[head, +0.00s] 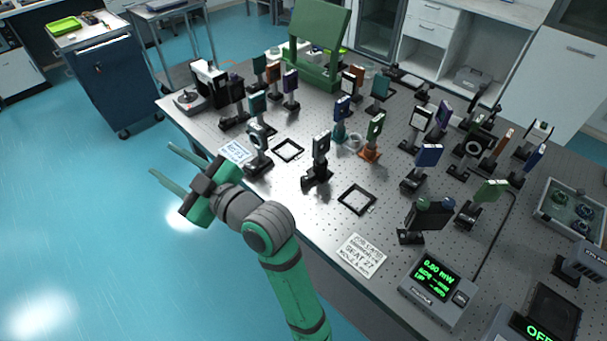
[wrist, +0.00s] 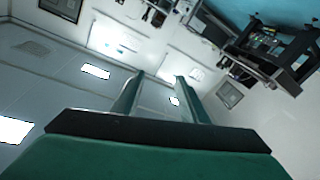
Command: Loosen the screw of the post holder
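Several optics on posts in black post holders stand upright on the perforated optical table (head: 225,130) in the head view. The nearest to my gripper is a mount with a round opening (head: 258,137) near the table's left front edge. Another dark mount (head: 320,145) on a black holder stands to its right. The screws of the holders are too small to make out, and I cannot tell which holder is meant. My gripper (head: 160,158) is open and empty, off the table's left front edge over the blue floor. Its two parted fingers also show in the wrist view (wrist: 158,82).
A power meter (head: 437,286) sits at the front right. A dark cart (head: 98,75) stands back left. The floor at left is clear.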

